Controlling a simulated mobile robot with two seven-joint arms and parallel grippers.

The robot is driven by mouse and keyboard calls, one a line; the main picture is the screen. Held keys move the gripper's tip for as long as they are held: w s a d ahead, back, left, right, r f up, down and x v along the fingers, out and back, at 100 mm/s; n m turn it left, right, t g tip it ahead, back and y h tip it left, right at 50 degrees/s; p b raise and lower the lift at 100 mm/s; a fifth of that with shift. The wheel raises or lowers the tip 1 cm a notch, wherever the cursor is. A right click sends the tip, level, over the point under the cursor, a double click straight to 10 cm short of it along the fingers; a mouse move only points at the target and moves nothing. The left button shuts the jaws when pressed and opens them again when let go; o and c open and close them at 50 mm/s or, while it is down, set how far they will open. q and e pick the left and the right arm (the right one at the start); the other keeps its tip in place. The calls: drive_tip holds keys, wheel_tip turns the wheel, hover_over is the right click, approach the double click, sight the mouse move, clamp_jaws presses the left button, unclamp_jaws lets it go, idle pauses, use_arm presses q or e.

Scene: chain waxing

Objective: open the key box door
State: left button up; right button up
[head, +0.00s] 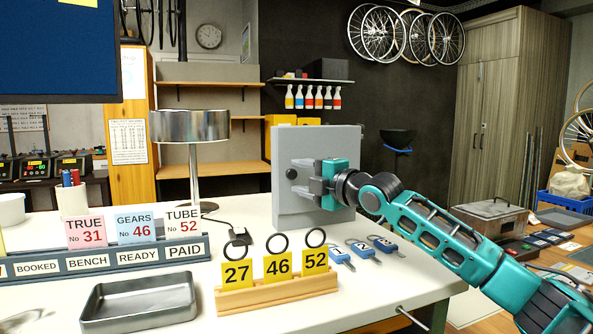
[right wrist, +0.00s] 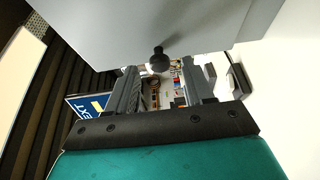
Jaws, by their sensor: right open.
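The grey key box (head: 318,138) stands upright on the white table. A dark round knob (head: 291,174) sticks out from its grey front, and in the head view the door looks shut. My right gripper (head: 303,175) is open in front of the box, and its fingers point toward the knob side. In the right wrist view, the grey door (right wrist: 150,22) fills the top, and the knob (right wrist: 158,62) lies between the two open fingers (right wrist: 168,82), with no visible grip on it. My left gripper is not in view.
Blue padlock-like tags (head: 361,249) lie right of the wooden rack (head: 278,292) with yellow number cards. A labelled card rail (head: 110,260), an empty metal tray (head: 139,302) and a lamp (head: 190,127) stand to the left.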

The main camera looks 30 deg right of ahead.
drive_tip(key=shift+w+a, duration=0.2)
drive_tip(key=shift+w, duration=0.9)
drive_tip(key=shift+c, duration=0.3)
clamp_jaws()
